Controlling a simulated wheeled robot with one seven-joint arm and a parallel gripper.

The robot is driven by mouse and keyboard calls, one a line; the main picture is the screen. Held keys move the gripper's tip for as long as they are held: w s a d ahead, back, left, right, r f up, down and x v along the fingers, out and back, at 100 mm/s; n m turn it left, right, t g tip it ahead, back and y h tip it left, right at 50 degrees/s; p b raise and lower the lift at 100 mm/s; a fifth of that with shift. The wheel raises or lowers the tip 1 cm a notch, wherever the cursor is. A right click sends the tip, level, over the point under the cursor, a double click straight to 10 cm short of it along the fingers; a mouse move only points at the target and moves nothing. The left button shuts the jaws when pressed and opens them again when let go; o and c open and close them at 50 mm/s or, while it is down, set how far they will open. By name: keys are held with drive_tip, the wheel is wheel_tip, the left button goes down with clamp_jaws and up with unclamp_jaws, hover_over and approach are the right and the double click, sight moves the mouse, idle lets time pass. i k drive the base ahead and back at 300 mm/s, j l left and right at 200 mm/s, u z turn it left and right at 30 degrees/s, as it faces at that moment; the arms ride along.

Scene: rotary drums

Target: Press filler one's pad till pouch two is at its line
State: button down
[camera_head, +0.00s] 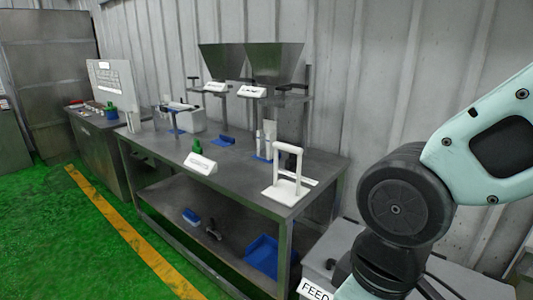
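Two grey funnel hoppers, the left one (222,62) and the right one (275,63), stand at the back of the metal bench (240,182). White label plates, left (215,87) and right (252,91), sit below them; their text is too small to read, so I cannot tell which is filler one. A pale upright item (270,133), possibly a pouch, stands under the right hopper by a blue piece. Another blue piece (227,140) lies to its left. I cannot make out a pad, a fill line or pouch two. My arm shows at right; my gripper is out of view.
A white stand with a handle (288,170) is at the bench's near right corner. A green item (197,146) and a white sign (198,164) sit near the front edge. A blue bin (265,253) is on the lower shelf. The green floor at left is clear.

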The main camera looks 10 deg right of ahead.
sight(283, 89)
drive_tip(key=i+j+z, duration=0.1)
drive_tip(key=z, duration=0.5)
drive_tip(key=i+j+z, duration=0.5)
drive_tip(key=j, duration=0.25)
drive_tip(key=j+z, duration=0.25)
drive_tip(key=i+j, duration=0.1)
drive_tip(key=j, duration=0.3)
drive_tip(key=i+j, duration=0.15)
drive_tip(key=j, duration=0.3)
drive_tip(key=i+j+z, duration=0.1)
drive_tip(key=j, duration=0.3)
drive_tip(key=i+j, duration=0.1)
drive_tip(key=j, duration=0.35)
drive_tip(key=i+j, duration=0.15)
drive_tip(key=j, duration=0.25)
drive_tip(key=i+j, duration=0.1)
drive_tip(key=j, duration=0.35)
drive_tip(key=z, duration=0.05)
